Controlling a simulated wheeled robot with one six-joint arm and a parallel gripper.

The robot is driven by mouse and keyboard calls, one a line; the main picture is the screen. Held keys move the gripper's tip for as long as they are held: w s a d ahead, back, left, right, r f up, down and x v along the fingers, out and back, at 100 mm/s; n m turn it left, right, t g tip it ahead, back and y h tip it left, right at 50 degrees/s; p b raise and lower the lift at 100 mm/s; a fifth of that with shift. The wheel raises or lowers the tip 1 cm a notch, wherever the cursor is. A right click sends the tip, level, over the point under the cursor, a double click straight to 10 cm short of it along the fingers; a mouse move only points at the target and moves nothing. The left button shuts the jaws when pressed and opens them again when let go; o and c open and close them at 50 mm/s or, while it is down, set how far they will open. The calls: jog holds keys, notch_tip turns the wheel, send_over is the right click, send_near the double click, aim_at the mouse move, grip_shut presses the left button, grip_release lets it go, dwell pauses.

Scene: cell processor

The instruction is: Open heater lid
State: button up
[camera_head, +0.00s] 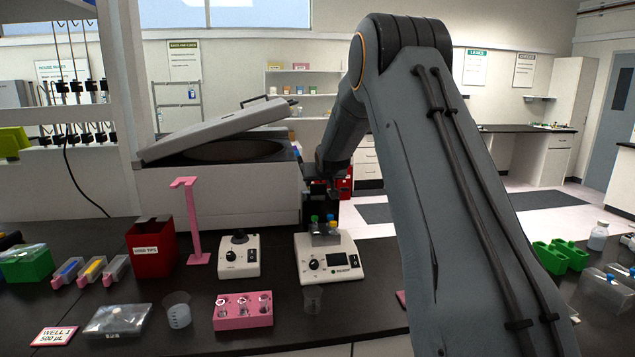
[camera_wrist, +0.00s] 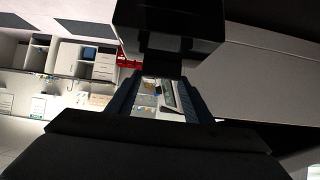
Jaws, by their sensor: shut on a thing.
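The heater (camera_head: 330,266) is a small white unit with a dial and a display on the black bench. Colour-capped tubes stand exposed in its grey block (camera_head: 325,238). A dark block, which I take as the heater lid (camera_head: 322,208), stands raised just behind and above the tubes. My gripper (camera_head: 320,186) reaches down to it from behind. In the wrist view, the dark lid (camera_wrist: 168,28) fills the top, and its narrower neck lies between the fingers of my gripper (camera_wrist: 163,72). The gripper is shut on it. The exact grip and hinge are hidden.
A large white machine (camera_head: 230,192) with a tilted grey lid (camera_head: 215,128) stands behind at left. A white dial unit (camera_head: 239,255), pink tube rack (camera_head: 243,310), pink stand (camera_head: 195,220) and red bin (camera_head: 152,248) are left of the heater.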

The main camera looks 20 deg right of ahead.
jog(key=shift+w+r, duration=0.1)
jog(key=shift+r, duration=0.3)
jog(key=o, duration=1.5)
jog(key=shift+f, duration=0.2)
jog(key=b+v, duration=0.1)
jog(key=v, duration=0.7)
jog(key=shift+b, duration=0.4)
